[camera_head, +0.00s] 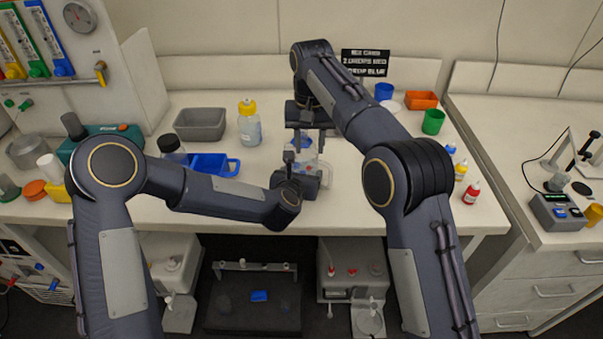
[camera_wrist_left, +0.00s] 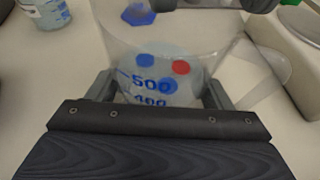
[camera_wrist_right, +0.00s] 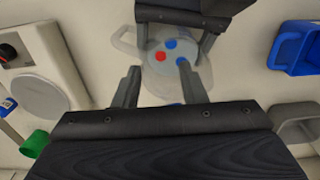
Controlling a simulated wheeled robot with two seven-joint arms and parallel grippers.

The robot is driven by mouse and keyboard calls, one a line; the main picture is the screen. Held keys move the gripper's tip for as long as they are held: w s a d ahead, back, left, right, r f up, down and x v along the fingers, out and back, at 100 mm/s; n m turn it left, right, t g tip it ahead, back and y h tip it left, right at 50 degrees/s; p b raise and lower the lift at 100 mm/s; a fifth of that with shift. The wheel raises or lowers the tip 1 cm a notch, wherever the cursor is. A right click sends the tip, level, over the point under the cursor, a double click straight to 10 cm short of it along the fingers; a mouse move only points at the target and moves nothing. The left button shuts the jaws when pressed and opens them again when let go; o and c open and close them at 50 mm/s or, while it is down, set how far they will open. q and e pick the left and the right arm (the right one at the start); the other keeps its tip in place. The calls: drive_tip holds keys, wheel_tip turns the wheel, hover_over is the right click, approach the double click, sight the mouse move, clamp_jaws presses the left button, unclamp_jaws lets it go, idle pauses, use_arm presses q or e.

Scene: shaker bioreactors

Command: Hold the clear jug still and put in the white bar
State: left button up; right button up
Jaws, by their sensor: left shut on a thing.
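The clear jug (camera_head: 325,173) stands upright on the bench, with blue measuring marks; it also shows in the left wrist view (camera_wrist_left: 195,45). Blue and red spots show in it. My left gripper (camera_head: 304,168) is shut on the jug, one finger on each side, low on its wall. My right gripper (camera_head: 306,140) points down above the jug. In the right wrist view its fingers (camera_wrist_right: 160,88) are apart with nothing seen between them, and the jug (camera_wrist_right: 128,40) lies beyond them. I cannot make out the white bar in any view.
A blue tray (camera_head: 212,165), a grey bin (camera_head: 200,124) and a yellow-capped bottle (camera_head: 249,125) stand left of the jug. A green cup (camera_head: 433,122), an orange tray (camera_head: 421,100) and small dropper bottles (camera_head: 471,193) stand right. The bench right of the jug has free room.

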drive_tip(key=shift+r, duration=2.95)
drive_tip(key=s+d+f+m, duration=0.3)
drive_tip(key=d+f, duration=0.1)
drive_tip(key=d, duration=0.2)
drive_tip(key=s+d+f+m, duration=0.3)
drive_tip(key=s+d+f, duration=0.1)
drive_tip(key=d, duration=0.3)
drive_tip(key=s+d+f+m, duration=0.3)
drive_tip(key=d+f, duration=0.1)
drive_tip(key=d, duration=0.2)
drive_tip(key=shift+s+d+m, duration=0.25)
drive_tip(key=shift+d+m, duration=0.1)
drive_tip(key=shift+m, duration=0.05)
drive_tip(key=s+d+f+m, duration=0.1)
drive_tip(key=s+d+f, duration=0.1)
drive_tip(key=s+f, duration=0.3)
drive_tip(key=shift+s+d+f, duration=0.25)
drive_tip(key=shift+s+d, duration=0.15)
drive_tip(key=shift+s, duration=0.05)
